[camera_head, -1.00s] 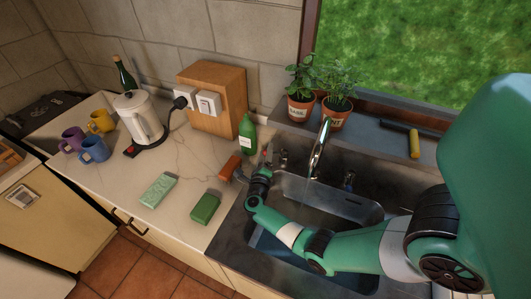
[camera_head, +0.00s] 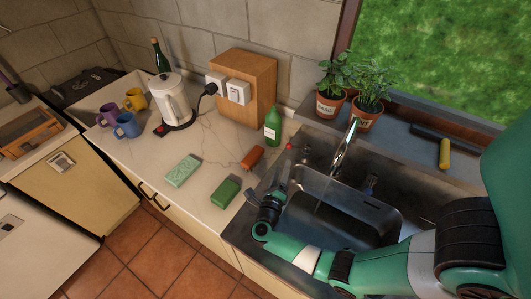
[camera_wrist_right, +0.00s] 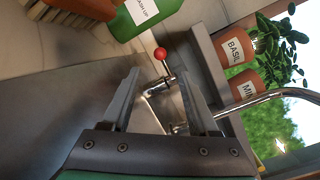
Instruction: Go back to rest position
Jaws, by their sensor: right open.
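My right gripper (camera_head: 270,200) is above the left rim of the metal sink (camera_head: 345,192), with my green arm reaching in from the lower right across the basin. In the right wrist view the gripper (camera_wrist_right: 160,85) has its two dark fingers apart with nothing held between them. A small red ball-topped lever (camera_wrist_right: 160,54) shows beyond the fingertips, apart from them. My left gripper is in neither view.
A green bottle (camera_head: 273,126), an orange-brown brush (camera_head: 252,158), a dark green sponge (camera_head: 225,192) and a light green one (camera_head: 182,171) are on the counter. The faucet (camera_head: 345,146) rises behind the basin. Potted herbs (camera_head: 331,103) stand on the sill.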

